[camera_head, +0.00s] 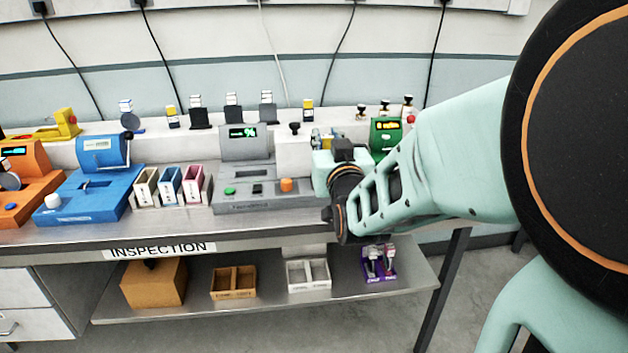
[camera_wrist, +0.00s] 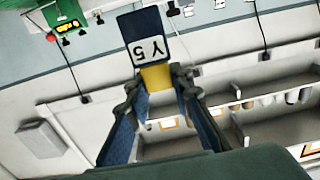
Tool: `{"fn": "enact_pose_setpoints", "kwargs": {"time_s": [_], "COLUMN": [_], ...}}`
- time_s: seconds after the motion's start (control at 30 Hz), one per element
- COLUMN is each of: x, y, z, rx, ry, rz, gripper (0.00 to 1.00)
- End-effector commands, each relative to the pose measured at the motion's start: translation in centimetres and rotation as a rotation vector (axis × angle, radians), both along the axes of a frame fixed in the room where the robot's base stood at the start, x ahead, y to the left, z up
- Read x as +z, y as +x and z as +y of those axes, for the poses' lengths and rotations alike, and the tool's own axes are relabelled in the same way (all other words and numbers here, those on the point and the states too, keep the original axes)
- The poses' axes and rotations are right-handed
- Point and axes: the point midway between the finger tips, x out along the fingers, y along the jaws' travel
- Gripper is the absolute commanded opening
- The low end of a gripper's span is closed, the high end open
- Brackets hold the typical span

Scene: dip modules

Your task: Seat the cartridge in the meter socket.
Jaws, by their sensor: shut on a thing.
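My gripper (camera_wrist: 158,88) is shut on a cartridge (camera_wrist: 146,50) with a dark blue body, a yellow end and a white label reading "Y5", upside down in the wrist view. The cartridge points away from the fingers into open air. In the head view my gripper is largely hidden by my own wrist, above the right end of the bench. Several meters stand on the bench: a grey meter (camera_head: 263,201) with a lit % display and a dark slot, a blue meter (camera_head: 105,203), an orange meter (camera_head: 32,188) and a green meter (camera_head: 384,136), partly behind my arm. No cartridge shows in the grey meter's slot.
Small white, blue and pink bins (camera_head: 170,188) stand between the blue and grey meters. Several small cartridges stand along the back ledge (camera_head: 220,133). The lower shelf (camera_head: 200,306) holds a brown box (camera_head: 153,285), divided trays and a purple holder (camera_head: 379,270).

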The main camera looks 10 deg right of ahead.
Motion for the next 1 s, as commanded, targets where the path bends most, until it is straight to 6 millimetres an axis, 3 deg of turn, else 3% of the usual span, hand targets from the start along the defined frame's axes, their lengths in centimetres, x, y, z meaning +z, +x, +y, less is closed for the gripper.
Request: {"fn": "enact_pose_setpoints", "kwargs": {"time_s": [0.17,0.57,1.0], "x": [0.3,-2.8,-8.1], "y": [0.6,7.4,12.7], "z": [0.0,-0.6,-1.2], "rx": [0.0,0.001,0.001], "ry": [0.002,0.001,0.001], "rz": [0.002,0.002,0.001], "gripper": [0.0,0.0,0.0]}}
